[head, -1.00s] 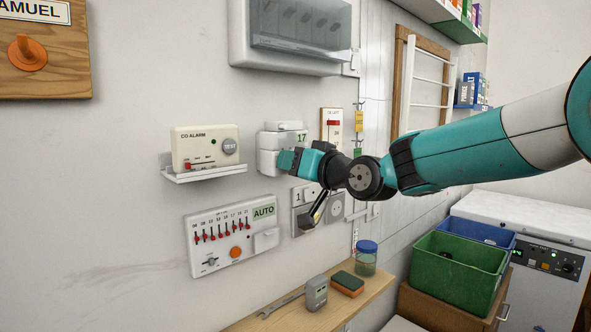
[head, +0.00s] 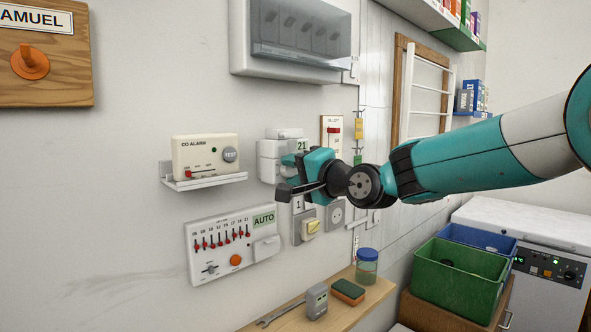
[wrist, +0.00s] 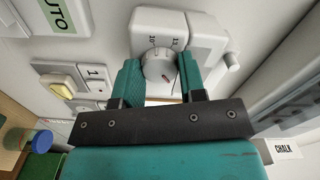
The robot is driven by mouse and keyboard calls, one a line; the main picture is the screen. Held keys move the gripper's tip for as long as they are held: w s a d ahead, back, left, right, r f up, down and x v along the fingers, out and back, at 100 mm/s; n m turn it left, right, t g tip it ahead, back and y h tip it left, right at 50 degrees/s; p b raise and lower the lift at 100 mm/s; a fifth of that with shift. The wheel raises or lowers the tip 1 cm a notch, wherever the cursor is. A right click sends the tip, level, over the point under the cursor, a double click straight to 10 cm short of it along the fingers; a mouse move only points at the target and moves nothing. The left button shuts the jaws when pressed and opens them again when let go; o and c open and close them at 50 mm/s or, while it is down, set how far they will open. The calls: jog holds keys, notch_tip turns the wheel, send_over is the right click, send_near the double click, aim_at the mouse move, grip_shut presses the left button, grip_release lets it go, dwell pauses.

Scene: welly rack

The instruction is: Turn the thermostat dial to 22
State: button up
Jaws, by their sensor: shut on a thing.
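The thermostat (head: 268,150) is a white wall unit, partly behind my gripper in the head view. Its small green display (head: 302,146) reads 21. In the wrist view the thermostat (wrist: 205,28) carries a round white dial (wrist: 160,66) with a red mark, and the printed numbers 10 and 15 seem to show above it. My gripper (wrist: 158,74) has one teal finger on each side of the dial and is shut on it. In the head view my gripper (head: 291,172) covers the dial.
A CO alarm (head: 205,155) sits on a small shelf to the left. A slider panel marked AUTO (head: 230,245) is below it. A yellow switch (head: 311,227) and a socket (head: 336,215) are close under my gripper. A breaker box (head: 290,60) is above.

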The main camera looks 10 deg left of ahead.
jog(key=shift+m+p, duration=0.35)
jog(key=shift+m, duration=1.15)
jog(key=o, duration=0.9)
jog(key=b+v, duration=0.6)
jog(key=v, duration=1.1)
jog(key=shift+s+d, duration=0.1)
jog(key=shift+d, duration=0.1)
